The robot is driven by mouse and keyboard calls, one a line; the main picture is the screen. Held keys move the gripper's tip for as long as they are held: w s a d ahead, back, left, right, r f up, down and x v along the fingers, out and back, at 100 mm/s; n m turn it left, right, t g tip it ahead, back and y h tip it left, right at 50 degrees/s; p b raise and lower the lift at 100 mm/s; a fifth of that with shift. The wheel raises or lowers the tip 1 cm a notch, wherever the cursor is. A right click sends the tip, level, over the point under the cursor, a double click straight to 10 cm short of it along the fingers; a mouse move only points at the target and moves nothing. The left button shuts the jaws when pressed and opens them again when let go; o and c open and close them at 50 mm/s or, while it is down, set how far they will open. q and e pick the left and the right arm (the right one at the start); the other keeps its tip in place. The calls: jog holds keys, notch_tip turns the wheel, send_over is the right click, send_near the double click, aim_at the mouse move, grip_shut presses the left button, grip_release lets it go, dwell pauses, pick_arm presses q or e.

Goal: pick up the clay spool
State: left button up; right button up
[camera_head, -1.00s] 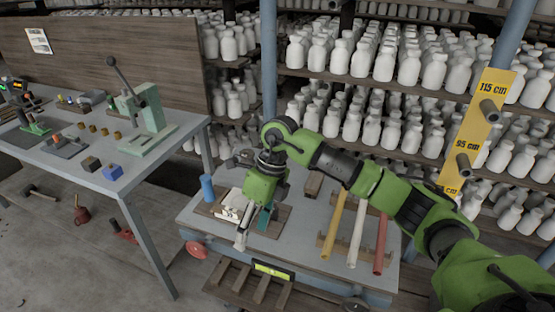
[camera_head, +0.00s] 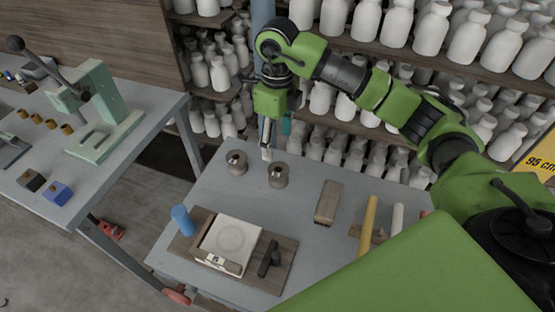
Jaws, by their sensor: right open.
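Two small brown-grey spool-shaped pieces stand upright near the back of the grey table, a left spool (camera_head: 236,167) and a right spool (camera_head: 278,180). They look much alike, and I cannot tell which one is the clay spool. My right gripper (camera_head: 275,143) points down at the table's back edge, its fingers apart and empty. Its grey fingertip is just above and behind the gap between the spools, nearer the right one. I cannot tell if it touches anything. My left gripper is not in view.
On the grey table (camera_head: 215,189) are a wooden board with a white scale-like block (camera_head: 232,236), a blue cylinder (camera_head: 182,220), a wooden block (camera_head: 328,202) and a yellow rod (camera_head: 369,222). Shelves of white bottles (camera_head: 430,29) stand close behind. A bench with a green press (camera_head: 100,105) is left.

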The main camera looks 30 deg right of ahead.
jog(key=p, duration=0.1)
send_over(278, 169)
jog(key=f, duration=0.4)
jog(key=shift+s+a+f, duration=0.2)
jog(key=shift+s+f, duration=0.05)
jog(key=shift+s, duration=0.15)
notch_tip(278, 169, down, 3)
jog(key=shift+w+r, duration=0.1)
jog(key=shift+r, duration=0.1)
jog(key=shift+w+d+f+p, duration=0.15)
jog(key=shift+f+p, duration=0.45)
jog(key=shift+f, duration=0.3)
notch_tip(278, 169, down, 4)
jog(key=shift+w+d+r+p, duration=0.1)
jog(key=shift+r+p, duration=0.1)
jog(key=shift+p, duration=0.5)
jog(key=shift+f, duration=0.35)
jog(key=shift+c, duration=0.9)
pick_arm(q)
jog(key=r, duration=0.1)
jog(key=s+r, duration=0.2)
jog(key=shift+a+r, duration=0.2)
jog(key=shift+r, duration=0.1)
pick_arm(e)
jog(key=c, duration=1.2)
